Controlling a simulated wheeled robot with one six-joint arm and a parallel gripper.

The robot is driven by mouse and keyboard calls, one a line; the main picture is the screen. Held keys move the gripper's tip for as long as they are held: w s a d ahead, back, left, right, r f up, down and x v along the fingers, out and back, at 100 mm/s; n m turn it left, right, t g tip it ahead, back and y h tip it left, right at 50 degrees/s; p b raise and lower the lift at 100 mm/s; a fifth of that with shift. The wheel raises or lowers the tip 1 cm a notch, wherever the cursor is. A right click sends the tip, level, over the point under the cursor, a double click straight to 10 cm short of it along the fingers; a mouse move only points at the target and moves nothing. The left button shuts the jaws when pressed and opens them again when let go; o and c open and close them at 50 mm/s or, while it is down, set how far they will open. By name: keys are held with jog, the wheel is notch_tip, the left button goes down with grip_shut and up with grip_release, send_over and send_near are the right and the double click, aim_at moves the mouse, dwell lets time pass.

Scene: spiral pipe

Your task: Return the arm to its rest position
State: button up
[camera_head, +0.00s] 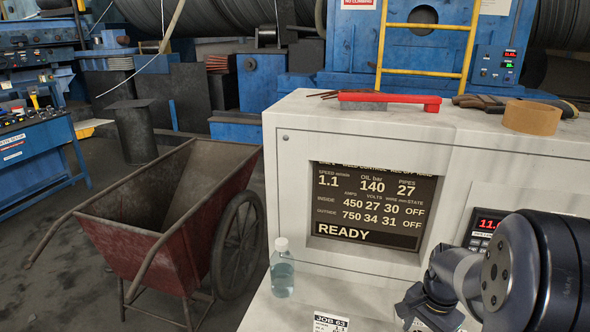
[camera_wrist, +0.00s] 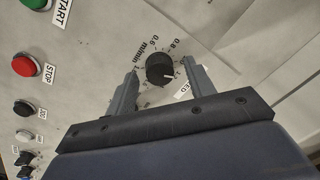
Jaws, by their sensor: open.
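My gripper (camera_head: 428,308) is at the lower right of the head view, low in front of the white console. In the wrist view my gripper (camera_wrist: 161,69) is open, with one finger on each side of a black speed knob (camera_wrist: 159,69). A gap shows between the knob and each finger, and nothing is held. I cannot tell how far the fingertips are above the panel. The arm is bent and partly cut off by the right edge of the head view.
The white console (camera_head: 290,180) has a screen (camera_head: 370,207) reading READY. A clear bottle (camera_head: 282,268) stands on its lower ledge. A red-handled tool (camera_head: 390,98) and a tape roll (camera_head: 532,117) lie on top. Red (camera_wrist: 25,65) and green (camera_wrist: 36,2) buttons line the panel. A rusty cart (camera_head: 150,235) stands left.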

jog(key=n, duration=0.4)
jog(key=shift+n+b, duration=0.35)
jog(key=shift+n, duration=0.05)
jog(key=n, duration=0.4)
jog(key=shift+w+n+b, duration=0.1)
jog(key=shift+n+b, duration=0.25)
jog(key=shift+n, duration=0.05)
jog(key=shift+r+n, duration=0.3)
jog(key=shift+r, duration=2.1)
jog(key=shift+d, duration=0.1)
